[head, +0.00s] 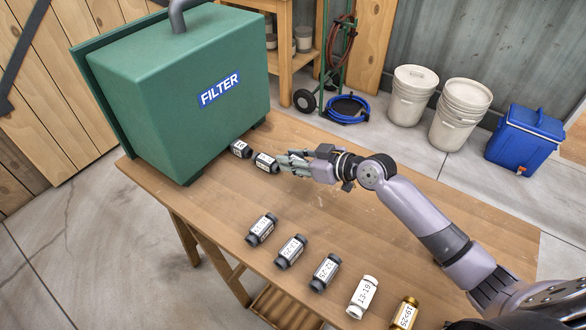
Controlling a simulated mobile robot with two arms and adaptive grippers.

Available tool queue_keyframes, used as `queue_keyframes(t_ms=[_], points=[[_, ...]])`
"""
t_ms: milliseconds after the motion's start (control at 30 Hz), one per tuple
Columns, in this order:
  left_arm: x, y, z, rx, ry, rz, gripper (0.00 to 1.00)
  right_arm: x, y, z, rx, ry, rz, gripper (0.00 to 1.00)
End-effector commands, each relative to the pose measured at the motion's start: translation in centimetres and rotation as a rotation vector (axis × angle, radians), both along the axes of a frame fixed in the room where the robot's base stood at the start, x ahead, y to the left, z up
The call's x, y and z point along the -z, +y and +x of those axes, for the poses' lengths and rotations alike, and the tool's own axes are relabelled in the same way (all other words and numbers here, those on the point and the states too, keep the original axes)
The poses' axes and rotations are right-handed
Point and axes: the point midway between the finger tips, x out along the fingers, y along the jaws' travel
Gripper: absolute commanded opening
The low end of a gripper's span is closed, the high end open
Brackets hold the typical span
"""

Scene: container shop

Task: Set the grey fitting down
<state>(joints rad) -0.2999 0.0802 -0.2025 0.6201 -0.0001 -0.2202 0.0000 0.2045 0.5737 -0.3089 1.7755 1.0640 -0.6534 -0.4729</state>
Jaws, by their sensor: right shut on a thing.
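My right gripper (284,164) reaches in from the right over the table, near the green filter box. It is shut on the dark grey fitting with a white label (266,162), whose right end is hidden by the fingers. The fitting lies on its side, at or just above the tabletop; I cannot tell if it touches. Another dark fitting (241,149) lies just left of it, close to the box. My left gripper is not in view.
The green filter box (170,100) stands on the wooden table (400,215) at the back left. Along the front edge lie several labelled fittings: dark ones (291,251), a white one (362,297) and a brass one (404,313). The table's middle is clear.

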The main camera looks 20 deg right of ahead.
Motion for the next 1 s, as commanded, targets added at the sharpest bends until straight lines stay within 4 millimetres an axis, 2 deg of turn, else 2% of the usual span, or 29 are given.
queue_keyframes(t_ms=[100,233,533,1000], points=[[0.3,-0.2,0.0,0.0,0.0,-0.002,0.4,2.1,0.0,0.0,0.001,0.005,0.002,0.0],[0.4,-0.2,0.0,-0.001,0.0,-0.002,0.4,3.6,0.0,0.0,0.002,0.004,0.002,0.0],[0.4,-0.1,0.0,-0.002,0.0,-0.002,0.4,3.9,0.0,0.0,0.0,0.001,0.0,0.0],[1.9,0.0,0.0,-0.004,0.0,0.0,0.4,5.3,0.0,-0.1,0.0,0.004,-0.002,0.0]])
